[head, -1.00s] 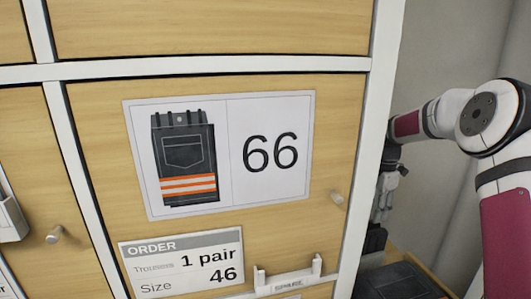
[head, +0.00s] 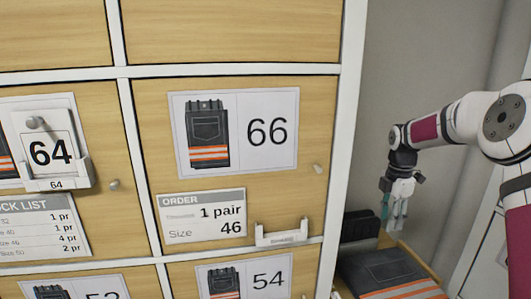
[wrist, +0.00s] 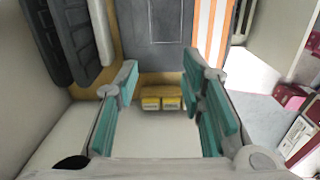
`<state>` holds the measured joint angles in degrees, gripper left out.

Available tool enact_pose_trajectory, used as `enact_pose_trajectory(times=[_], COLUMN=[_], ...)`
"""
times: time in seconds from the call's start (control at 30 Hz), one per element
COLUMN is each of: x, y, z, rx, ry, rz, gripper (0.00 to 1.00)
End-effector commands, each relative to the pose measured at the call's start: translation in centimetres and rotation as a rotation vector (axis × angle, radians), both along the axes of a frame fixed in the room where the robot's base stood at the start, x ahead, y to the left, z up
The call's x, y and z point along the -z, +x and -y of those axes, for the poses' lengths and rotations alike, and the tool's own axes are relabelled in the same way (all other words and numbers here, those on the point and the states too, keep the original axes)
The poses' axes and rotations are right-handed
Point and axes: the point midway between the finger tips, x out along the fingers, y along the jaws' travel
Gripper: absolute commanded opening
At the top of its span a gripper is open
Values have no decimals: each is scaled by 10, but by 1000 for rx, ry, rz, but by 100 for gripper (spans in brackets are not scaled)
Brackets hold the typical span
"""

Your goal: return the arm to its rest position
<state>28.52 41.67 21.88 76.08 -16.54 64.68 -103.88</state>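My arm (head: 465,118) reaches in from the right edge of the head view, to the right of the cabinet. My gripper (head: 394,222) hangs downward at its end, above a wooden surface with folded dark trousers (head: 388,270). In the wrist view my gripper (wrist: 162,108) is open, with its teal pads wide apart and nothing between them. The folded trousers with orange and white stripes (wrist: 158,22) lie beyond the fingers there.
A cabinet door with a 66 card (head: 268,132) and an order label (head: 202,217) stands left of the arm. A hanging 64 tag (head: 52,152) is further left. Dark items (wrist: 75,35) stand at left.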

Motion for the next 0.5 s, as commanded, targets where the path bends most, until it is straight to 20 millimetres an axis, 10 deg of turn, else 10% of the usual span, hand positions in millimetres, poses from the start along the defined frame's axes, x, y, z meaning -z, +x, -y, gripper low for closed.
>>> enact_pose_trajectory(times=[0.5], x=[-65], y=[-40], z=[-41], rx=[218], ry=[-58], rz=[51], gripper=[36])
